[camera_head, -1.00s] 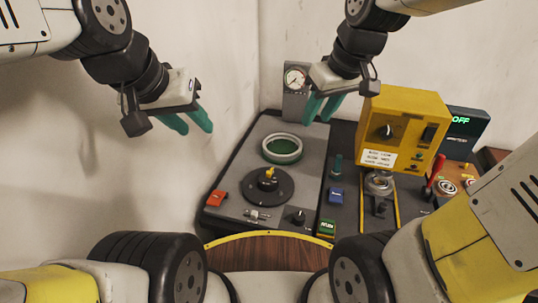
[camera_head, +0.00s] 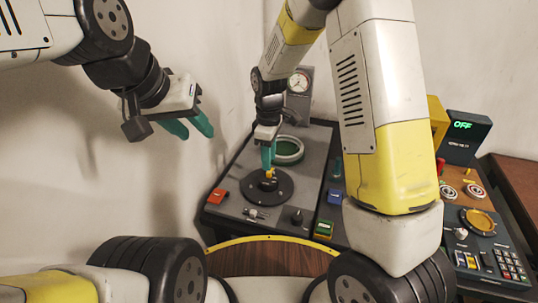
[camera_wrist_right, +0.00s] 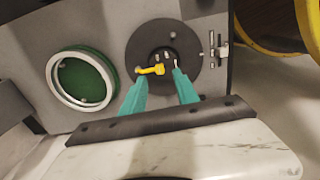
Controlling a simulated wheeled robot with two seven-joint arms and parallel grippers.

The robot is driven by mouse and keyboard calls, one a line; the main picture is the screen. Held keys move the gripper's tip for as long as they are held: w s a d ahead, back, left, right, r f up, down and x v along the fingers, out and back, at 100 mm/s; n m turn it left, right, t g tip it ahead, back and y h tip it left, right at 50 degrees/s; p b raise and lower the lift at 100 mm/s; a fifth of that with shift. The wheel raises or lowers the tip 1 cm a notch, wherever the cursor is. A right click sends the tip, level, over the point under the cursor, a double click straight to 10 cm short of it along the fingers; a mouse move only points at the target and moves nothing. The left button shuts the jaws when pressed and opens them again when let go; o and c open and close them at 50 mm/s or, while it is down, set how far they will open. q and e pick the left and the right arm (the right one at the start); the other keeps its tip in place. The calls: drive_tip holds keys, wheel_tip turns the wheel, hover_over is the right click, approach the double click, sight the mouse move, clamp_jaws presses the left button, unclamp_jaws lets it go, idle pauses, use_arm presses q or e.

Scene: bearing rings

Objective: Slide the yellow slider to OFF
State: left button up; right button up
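A small yellow piece (camera_head: 270,173) stands on a round black disc (camera_head: 287,192) on the grey panel. It is the only small yellow control I make out; I cannot tell if it is the slider. In the right wrist view the yellow piece (camera_wrist_right: 151,70) lies in front of the gap of my right gripper (camera_wrist_right: 158,74), near its left finger. The fingers are apart. In the head view my right gripper (camera_head: 268,158) is just above it; contact cannot be told. My left gripper (camera_head: 197,130) is open and empty, high at the left. No OFF mark shows beside the piece.
A green-lined ring (camera_head: 288,150) stands behind the disc. A dark box shows green OFF (camera_head: 463,125). My right arm hides much of the yellow box.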

sight(269, 174)
wheel_tip(269, 174, down, 5)
drive_tip(key=shift+r, duration=0.1)
drive_tip(key=shift+c, duration=0.3)
clamp_jaws()
